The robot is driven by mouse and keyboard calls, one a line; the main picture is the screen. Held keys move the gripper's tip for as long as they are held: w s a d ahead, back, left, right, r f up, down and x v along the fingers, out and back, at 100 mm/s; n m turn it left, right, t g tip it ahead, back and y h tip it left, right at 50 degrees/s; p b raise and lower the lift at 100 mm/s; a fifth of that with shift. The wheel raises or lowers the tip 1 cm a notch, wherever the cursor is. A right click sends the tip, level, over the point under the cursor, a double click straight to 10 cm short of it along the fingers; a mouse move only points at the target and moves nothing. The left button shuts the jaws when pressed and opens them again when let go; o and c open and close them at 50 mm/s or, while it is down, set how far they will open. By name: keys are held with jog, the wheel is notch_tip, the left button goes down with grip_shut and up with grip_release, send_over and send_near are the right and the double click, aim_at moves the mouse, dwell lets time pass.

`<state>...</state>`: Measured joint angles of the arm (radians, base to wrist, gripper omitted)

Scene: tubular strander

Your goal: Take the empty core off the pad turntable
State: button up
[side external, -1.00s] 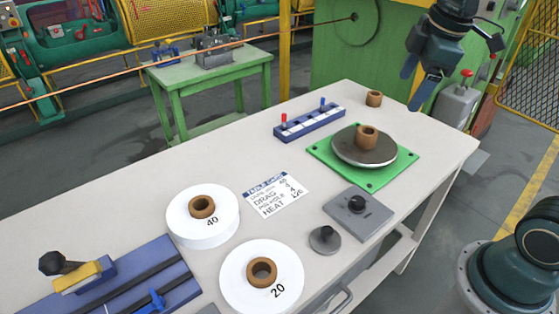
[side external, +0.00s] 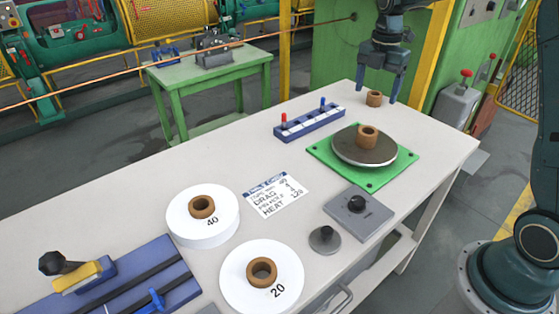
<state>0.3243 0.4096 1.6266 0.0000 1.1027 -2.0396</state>
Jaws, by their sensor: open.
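The empty core (side external: 368,137), a short brown ring, stands upright at the middle of the grey round turntable (side external: 350,154). The turntable sits on a green square pad base (side external: 372,183) at the far right of the table. My gripper (side external: 376,92) points down with its jaws apart, behind the turntable. A second brown core (side external: 374,98) stands on the table in line with the space between the fingers. I cannot tell from this view whether the fingers are around it or above it. My gripper is apart from the turntable core.
White pads marked 40 (side external: 190,225) and 20 (side external: 245,290) lie in front with brown cores. A blue pin rack (side external: 309,123) stands left of the turntable. A grey block with black knob (side external: 357,213) and a small weight (side external: 325,240) are nearer.

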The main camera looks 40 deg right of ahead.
jog(key=shift+d+f, duration=0.1)
jog(key=shift+f, duration=0.1)
send_over(367, 134)
jog(key=shift+f, duration=4.2)
jog(key=shift+f, duration=0.15)
jog(key=shift+s+f, duration=0.1)
jog(key=shift+f, duration=2.35)
jog(key=shift+c, duration=0.4)
jog(key=c, duration=1)
